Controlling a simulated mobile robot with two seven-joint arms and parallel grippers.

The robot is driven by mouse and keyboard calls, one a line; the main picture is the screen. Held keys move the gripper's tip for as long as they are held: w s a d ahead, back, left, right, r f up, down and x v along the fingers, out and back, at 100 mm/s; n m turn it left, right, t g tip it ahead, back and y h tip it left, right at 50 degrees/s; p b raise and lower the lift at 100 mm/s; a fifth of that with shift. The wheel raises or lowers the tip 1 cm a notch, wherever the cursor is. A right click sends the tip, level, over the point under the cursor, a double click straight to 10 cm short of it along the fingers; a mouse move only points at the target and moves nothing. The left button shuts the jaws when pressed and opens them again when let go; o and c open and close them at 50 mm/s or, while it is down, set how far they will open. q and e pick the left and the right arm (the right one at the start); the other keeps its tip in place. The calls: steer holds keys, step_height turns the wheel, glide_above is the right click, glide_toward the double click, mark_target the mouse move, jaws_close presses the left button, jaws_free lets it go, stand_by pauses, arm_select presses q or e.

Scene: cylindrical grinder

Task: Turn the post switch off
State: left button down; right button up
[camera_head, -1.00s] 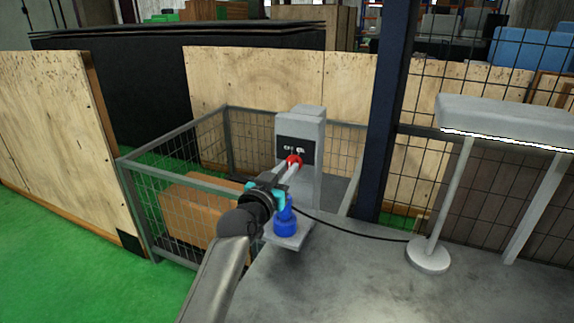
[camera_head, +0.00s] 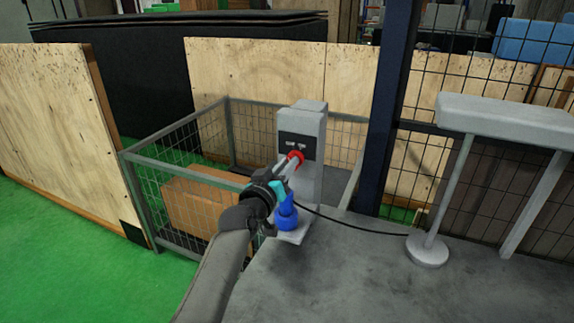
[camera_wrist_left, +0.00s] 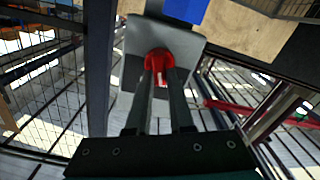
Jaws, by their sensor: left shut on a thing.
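The post switch is a red knob (camera_head: 298,156) on the dark plate of a grey post (camera_head: 308,115) at the table's far left corner. Small white lettering shows on the plate above the knob, too small to read surely. My left gripper (camera_head: 290,165) reaches up to it from below. In the left wrist view, its two dark fingers (camera_wrist_left: 161,78) are shut on the red knob (camera_wrist_left: 157,57) from both sides. The fingers hide part of the knob, so its exact pointing direction is unclear. My right gripper is not in view.
A blue piece (camera_head: 286,217) stands at the post's foot, close to my wrist. A mesh cage (camera_head: 150,205) with a cardboard box (camera_head: 195,205) lies behind my arm.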

arm_select(q)
steer(key=shift+f, duration=0.1)
steer(key=c, duration=0.8)
jaws_free()
steer(key=shift+s, duration=0.1)
steer(key=shift+s+a, duration=0.3)
steer(key=shift+s, duration=0.25)
steer(key=p+v, duration=0.1)
steer(key=v, duration=1.3)
steer(key=shift+p, duration=0.4)
